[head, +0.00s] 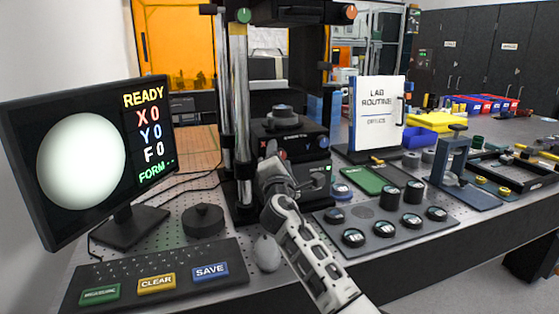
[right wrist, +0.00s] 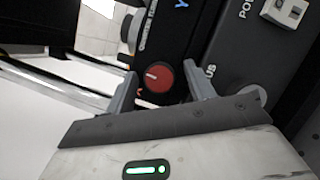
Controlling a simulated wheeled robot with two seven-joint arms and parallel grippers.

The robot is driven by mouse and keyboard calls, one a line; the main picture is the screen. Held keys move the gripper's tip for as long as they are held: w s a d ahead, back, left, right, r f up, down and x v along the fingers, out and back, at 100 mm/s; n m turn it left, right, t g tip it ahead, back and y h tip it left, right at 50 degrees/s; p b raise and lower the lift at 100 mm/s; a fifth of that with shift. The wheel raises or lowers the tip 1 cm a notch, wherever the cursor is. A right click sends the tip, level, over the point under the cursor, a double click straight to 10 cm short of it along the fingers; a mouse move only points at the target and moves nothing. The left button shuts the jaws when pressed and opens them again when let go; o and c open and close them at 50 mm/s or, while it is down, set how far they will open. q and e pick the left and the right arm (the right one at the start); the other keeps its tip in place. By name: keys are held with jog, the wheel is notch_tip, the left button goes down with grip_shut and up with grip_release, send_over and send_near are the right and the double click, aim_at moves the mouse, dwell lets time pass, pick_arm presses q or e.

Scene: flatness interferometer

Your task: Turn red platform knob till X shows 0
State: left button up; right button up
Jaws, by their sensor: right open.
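The red platform knob (right wrist: 158,77) shows in the right wrist view as a round red disc with a pale pointer line, on the black front of the instrument's platform (head: 290,141). My right gripper (right wrist: 161,72) is open, with one finger on each side of the knob; I cannot tell if either touches it. In the head view my right gripper (head: 270,168) is in front of the platform and mostly hides the knob. The monitor (head: 82,150) reads READY, X 0, Y 0, F 0 and FORM --, beside a plain pale disc. My left gripper is not in view.
A blue knob (head: 323,142) sits at the platform's right. A black keypad (head: 160,278) with MEASURE, CLEAR and SAVE keys, a mouse (head: 267,253) and a dark round puck (head: 203,220) lie at the front. A grey tray (head: 385,228) of several dark round pieces is right of my arm.

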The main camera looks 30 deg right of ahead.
pick_arm(q)
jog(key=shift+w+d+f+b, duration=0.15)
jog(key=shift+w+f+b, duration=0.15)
jog(key=shift+b, duration=0.65)
pick_arm(e)
jog(key=v, duration=1.6)
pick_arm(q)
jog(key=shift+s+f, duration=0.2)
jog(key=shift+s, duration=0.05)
pick_arm(e)
jog(key=shift+w, duration=0.1)
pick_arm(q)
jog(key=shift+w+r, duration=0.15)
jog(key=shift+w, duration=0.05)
